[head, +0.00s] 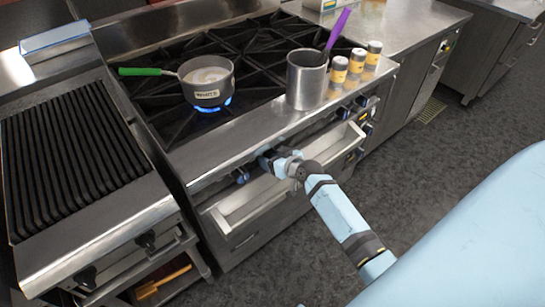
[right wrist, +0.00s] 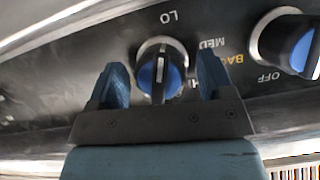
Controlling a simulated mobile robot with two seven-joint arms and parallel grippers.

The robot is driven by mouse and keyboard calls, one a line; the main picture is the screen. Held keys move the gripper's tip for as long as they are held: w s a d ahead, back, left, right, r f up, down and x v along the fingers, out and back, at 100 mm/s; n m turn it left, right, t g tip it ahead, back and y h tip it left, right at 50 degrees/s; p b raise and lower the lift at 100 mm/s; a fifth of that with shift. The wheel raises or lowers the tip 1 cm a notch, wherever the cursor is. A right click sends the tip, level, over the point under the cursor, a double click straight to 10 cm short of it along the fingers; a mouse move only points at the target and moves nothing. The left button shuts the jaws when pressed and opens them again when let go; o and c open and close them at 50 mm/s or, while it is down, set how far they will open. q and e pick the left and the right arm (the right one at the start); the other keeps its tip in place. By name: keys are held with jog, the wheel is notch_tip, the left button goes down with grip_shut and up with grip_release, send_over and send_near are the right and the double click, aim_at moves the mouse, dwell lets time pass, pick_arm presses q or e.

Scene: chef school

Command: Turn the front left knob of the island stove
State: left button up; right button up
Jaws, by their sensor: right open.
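The island stove (head: 235,130) has a row of dark knobs with blue faces along its front. My right gripper (head: 268,160) is at the left part of this row and covers a knob in the head view. In the right wrist view, my open right gripper (right wrist: 162,88) has one finger on each side of a knob (right wrist: 162,72) marked LO and MED. The fingers look apart from the knob's sides. A second knob (right wrist: 288,42), with OFF beside it, is to the right there. In the head view, a knob (head: 242,176) shows just left of the gripper. My left gripper is not in view.
A saucepan (head: 207,88) with a green handle stands over a blue flame. A metal canister (head: 306,82) holding a purple-handled utensil and several shakers (head: 356,64) stand on the front ledge. An open drawer or tray (head: 335,148) juts out below the knobs. A grill (head: 80,150) is left.

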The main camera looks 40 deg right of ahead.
jog(key=shift+w+f, duration=0.15)
jog(key=shift+w, duration=0.15)
jog(key=c, duration=0.9)
